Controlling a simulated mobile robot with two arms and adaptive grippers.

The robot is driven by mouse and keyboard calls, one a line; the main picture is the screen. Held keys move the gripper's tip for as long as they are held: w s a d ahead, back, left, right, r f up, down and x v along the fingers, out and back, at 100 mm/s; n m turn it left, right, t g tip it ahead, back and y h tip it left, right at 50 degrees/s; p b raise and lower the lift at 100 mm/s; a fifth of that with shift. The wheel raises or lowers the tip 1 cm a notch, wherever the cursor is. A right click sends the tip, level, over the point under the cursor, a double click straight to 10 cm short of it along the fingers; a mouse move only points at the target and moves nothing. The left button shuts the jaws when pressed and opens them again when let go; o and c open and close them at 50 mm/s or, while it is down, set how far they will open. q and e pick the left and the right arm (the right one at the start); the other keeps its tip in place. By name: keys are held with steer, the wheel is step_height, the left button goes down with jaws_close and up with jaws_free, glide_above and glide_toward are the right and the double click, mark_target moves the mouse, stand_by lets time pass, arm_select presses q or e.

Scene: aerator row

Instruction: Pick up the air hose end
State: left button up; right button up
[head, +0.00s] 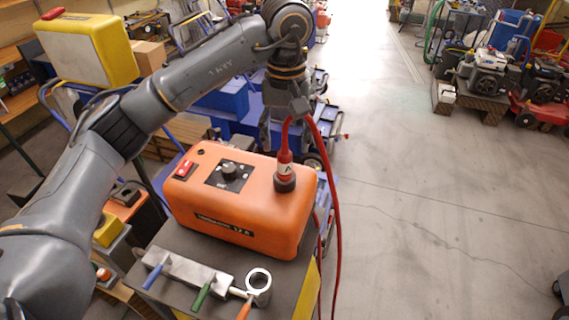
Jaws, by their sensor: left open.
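An orange box with a knob and a red switch (240,205) stands on a grey cart top. The red air hose end (284,158), with a pale label, stands upright in a dark round collar (285,184) on the box's right part. From it the red hose (337,200) rises, bends over near my gripper and hangs down past the box's right side. My left gripper (297,108) points down above the hose end, close to the top of the hose bend. It is open; its fingers are small, and I cannot tell whether they touch the hose. My right gripper is not in view.
A metal rack with coloured-handled tools (185,272) and a metal ring (258,280) lie in front of the box. A yellow case (88,48) stands at the upper left. Blue carts stand behind the box. The concrete floor (420,180) to the right is clear; machines line the far right.

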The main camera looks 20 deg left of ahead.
mark_target(285, 163)
arm_select(q)
steer(key=f+p, duration=0.1)
steer(key=f, duration=0.1)
steer(key=s+f+p, duration=0.1)
steer(key=f, duration=0.2)
steer(key=shift+s+p, duration=0.1)
steer(key=shift+p, duration=0.3)
steer(key=shift+f, duration=0.35)
jaws_close()
